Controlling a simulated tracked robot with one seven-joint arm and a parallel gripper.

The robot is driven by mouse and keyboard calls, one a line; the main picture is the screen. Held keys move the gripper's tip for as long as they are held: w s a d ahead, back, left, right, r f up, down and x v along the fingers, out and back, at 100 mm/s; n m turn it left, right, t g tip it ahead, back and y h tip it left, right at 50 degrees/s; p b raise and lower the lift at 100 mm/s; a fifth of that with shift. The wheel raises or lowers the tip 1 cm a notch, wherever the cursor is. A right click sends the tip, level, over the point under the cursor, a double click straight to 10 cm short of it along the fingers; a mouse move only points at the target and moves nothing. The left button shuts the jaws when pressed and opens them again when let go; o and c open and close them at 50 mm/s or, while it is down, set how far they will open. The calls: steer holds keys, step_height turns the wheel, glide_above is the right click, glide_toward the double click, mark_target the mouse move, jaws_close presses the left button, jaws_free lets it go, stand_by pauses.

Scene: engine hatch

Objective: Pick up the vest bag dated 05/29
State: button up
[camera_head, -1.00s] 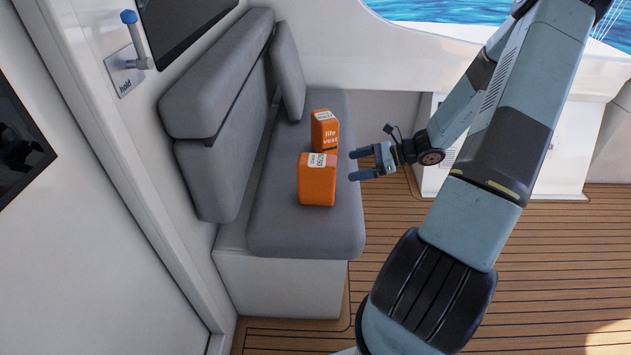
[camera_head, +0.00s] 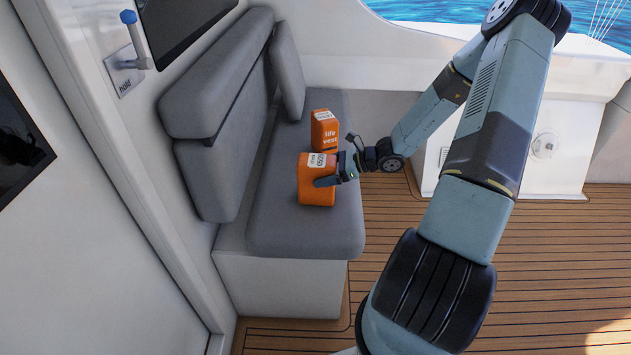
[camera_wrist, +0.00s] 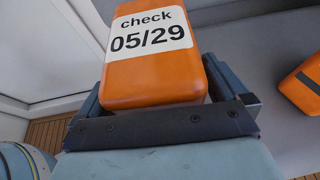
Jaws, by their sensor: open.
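The orange vest bag with the white label "check 05/29" (camera_wrist: 150,75) stands upright on the grey bench seat. In the head view the same bag (camera_head: 313,185) is the nearer of two orange bags. In the wrist view my gripper (camera_wrist: 165,95) has a finger on either side of the bag. I cannot tell whether the fingers touch it.
A second orange bag marked "life vest" (camera_head: 325,130) stands just behind on the seat, and part of it shows at the right of the wrist view (camera_wrist: 305,85). The grey backrest (camera_head: 215,130) is to the left. The seat's near end (camera_head: 300,235) is clear.

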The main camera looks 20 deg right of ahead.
steer(key=shift+a, duration=0.1)
steer(key=shift+c, duration=0.4)
steer(key=c, duration=1.2)
steer(key=shift+c, duration=0.3)
steer(key=shift+r, duration=0.1)
